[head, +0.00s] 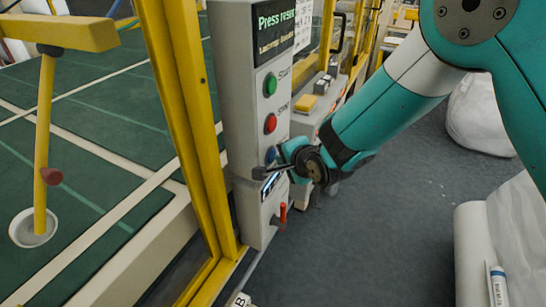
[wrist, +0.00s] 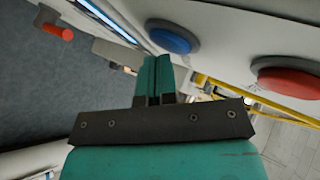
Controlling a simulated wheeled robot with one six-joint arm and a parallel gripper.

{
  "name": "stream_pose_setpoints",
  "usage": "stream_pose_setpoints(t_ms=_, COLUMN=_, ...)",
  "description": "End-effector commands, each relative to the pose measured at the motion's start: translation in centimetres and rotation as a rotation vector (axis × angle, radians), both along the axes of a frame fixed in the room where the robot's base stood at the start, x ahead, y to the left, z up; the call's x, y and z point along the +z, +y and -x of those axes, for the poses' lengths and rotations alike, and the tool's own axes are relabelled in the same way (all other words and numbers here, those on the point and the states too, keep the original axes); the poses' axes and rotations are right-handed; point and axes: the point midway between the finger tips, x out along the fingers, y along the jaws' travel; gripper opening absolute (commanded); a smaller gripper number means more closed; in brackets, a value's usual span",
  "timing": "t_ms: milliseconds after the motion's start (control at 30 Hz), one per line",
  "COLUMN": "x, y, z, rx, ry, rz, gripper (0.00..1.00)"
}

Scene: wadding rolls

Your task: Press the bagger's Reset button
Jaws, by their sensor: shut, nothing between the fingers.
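The grey control box (head: 240,110) has a dark screen (head: 276,28) reading "Press reset". Below it are a green start button (head: 270,85), a red stop button (head: 270,123) and a blue button (head: 270,155); I cannot read the blue one's label. My gripper (head: 283,153) is shut and empty, close in front of the box at the blue button's height. In the wrist view, the teal fingertips (wrist: 157,60) appear just beside the blue button (wrist: 173,37); contact cannot be told. The red button (wrist: 288,78) is further right.
A red lever (head: 282,215) sticks out low on the box, also in the wrist view (wrist: 55,32). A yellow frame post (head: 185,110) stands left of the box. White wadding rolls (head: 480,235) lie at right. Grey floor (head: 375,230) between is clear.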

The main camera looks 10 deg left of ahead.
Motion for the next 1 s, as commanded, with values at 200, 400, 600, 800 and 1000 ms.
stream_pose_setpoints(t_ms=200, x=0.0, y=0.3, z=-0.1, rx=0.001, ry=0.000, rz=-0.001, gripper=0.00)
stream_pose_setpoints(t_ms=400, x=0.0, y=0.4, z=-0.1, rx=0.001, ry=0.000, rz=-0.001, gripper=0.00)
stream_pose_setpoints(t_ms=600, x=0.0, y=0.4, z=-0.1, rx=0.001, ry=0.000, rz=-0.001, gripper=0.00)
stream_pose_setpoints(t_ms=800, x=0.0, y=-0.4, z=0.2, rx=0.001, ry=-0.001, rz=0.000, gripper=0.00)
stream_pose_setpoints(t_ms=1000, x=0.0, y=-1.3, z=0.5, rx=0.000, ry=0.000, rz=-0.001, gripper=0.00)
